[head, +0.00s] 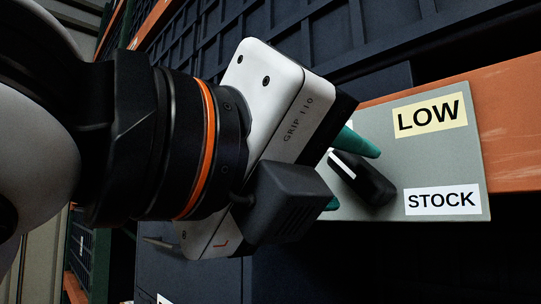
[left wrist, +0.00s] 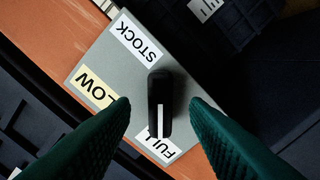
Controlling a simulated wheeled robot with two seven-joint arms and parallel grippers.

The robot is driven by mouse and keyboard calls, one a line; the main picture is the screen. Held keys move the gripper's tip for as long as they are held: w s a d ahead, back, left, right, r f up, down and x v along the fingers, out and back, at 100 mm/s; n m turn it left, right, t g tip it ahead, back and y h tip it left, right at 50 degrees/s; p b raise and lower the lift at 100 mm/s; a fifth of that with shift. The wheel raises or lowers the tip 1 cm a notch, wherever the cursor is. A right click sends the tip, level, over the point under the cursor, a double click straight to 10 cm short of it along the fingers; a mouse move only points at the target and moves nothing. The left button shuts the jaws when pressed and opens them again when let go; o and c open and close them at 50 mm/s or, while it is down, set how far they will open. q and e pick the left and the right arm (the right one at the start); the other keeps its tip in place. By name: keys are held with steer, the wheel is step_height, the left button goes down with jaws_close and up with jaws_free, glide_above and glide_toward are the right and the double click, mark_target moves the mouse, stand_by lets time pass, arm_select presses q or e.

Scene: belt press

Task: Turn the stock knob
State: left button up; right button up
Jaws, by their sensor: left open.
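The stock knob (head: 364,180) is a black bar-shaped knob on a grey panel (head: 400,160). It also shows in the left wrist view (left wrist: 160,90), where the white line on its end points down at the FULL label (left wrist: 163,149), partly covered by the knob. My left gripper (head: 357,178) is open, its two green fingers on either side of the knob. In the left wrist view the fingers (left wrist: 160,104) show a gap to the knob on both sides. FULL is hidden in the head view. My right gripper is not in view.
The panel also carries a yellow LOW label (head: 430,117) and a white STOCK label (head: 442,200). It is fixed to an orange rack beam (head: 512,125). Dark bins (head: 330,35) stand above and behind the beam.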

mark_target(353, 177)
arm_select(q)
steer(key=shift+p+x, duration=0.5)
steer(key=shift+x, duration=0.7)
steer(key=shift+w+d, duration=0.3)
steer(key=shift+w, duration=0.05)
